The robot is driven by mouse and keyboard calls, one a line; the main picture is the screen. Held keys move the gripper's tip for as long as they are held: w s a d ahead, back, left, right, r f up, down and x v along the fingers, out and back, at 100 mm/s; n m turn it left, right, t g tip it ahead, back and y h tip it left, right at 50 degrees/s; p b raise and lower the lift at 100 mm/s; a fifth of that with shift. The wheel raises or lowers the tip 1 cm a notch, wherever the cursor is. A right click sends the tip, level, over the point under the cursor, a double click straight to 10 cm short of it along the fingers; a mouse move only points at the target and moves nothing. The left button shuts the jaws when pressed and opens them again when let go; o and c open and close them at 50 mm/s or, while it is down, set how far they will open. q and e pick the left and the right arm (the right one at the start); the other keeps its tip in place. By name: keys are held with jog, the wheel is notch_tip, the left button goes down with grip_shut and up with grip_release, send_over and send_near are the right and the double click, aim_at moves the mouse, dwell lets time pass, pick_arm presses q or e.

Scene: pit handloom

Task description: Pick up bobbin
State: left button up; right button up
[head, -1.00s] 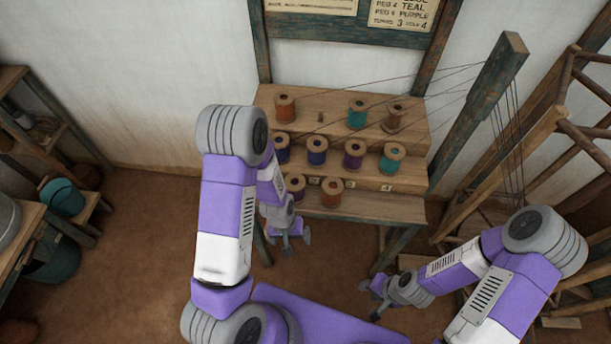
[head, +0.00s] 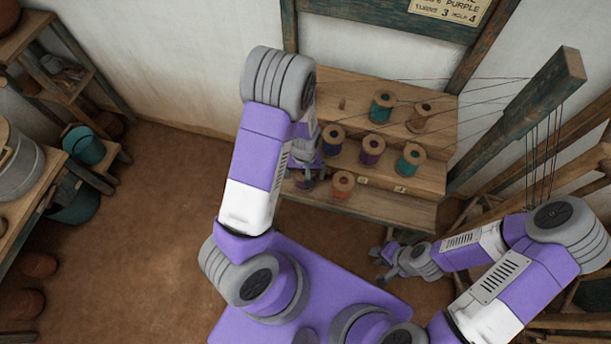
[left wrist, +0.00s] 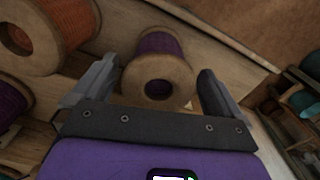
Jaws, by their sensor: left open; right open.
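My left gripper (head: 306,176) is open at the lowest step of the wooden bobbin rack (head: 400,215). In the left wrist view its two fingers (left wrist: 158,88) stand on either side of a bobbin with dark purple thread (left wrist: 160,42), its round wooden end facing the camera. I cannot tell whether the fingers touch it. In the head view this bobbin is mostly hidden by my left arm and gripper. An orange bobbin (head: 342,185) stands beside it and also shows in the left wrist view (left wrist: 62,25). My right gripper (head: 382,264) is open and empty, low in front of the rack.
Blue (head: 333,138), purple (head: 371,150) and teal (head: 409,160) bobbins stand on the middle step. Another teal bobbin (head: 381,106) and a brown one (head: 420,117) stand on top, with threads running right to the loom post (head: 535,95). A teal bucket (head: 84,147) is at left.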

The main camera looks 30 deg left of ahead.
pick_arm(q)
jog(key=shift+f, duration=1.35)
jog(key=c, duration=1.1)
